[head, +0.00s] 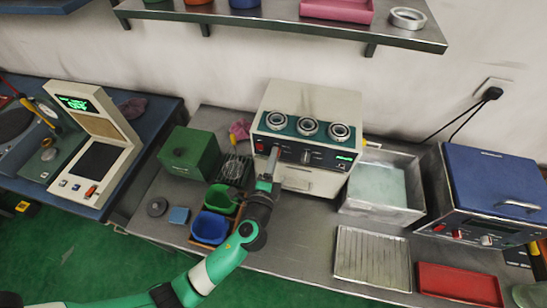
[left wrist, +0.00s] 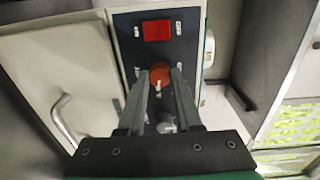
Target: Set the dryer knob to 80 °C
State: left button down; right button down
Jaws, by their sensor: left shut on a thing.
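The cream machine (head: 315,98) stands at the back middle of the bench, with a dark front panel holding a red switch, knobs and a green-lit display (head: 344,158). My left gripper (head: 272,160) is at the panel's left part. In the left wrist view its fingers (left wrist: 161,78) are shut on a round orange-red knob (left wrist: 160,70), one finger on each side. A white mark on the knob points toward the bottom of that view. The red switch (left wrist: 157,31) is above it, and a grey knob (left wrist: 166,127) is partly hidden below. Scale figures are too small to read. My right gripper is out of view.
Several metal rings (head: 308,127) sit on the machine's top. Below the panel is a door with a handle (left wrist: 62,115). A green box (head: 190,152) and green and blue bins (head: 209,228) stand left; a metal tub (head: 382,208) and blue-topped unit (head: 490,180) stand right.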

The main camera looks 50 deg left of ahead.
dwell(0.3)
pick_arm(q)
jog(key=c, duration=0.6)
grip_release()
jog(key=v, duration=1.1)
jog(key=shift+s+d, duration=0.1)
jog(key=shift+s, duration=0.2)
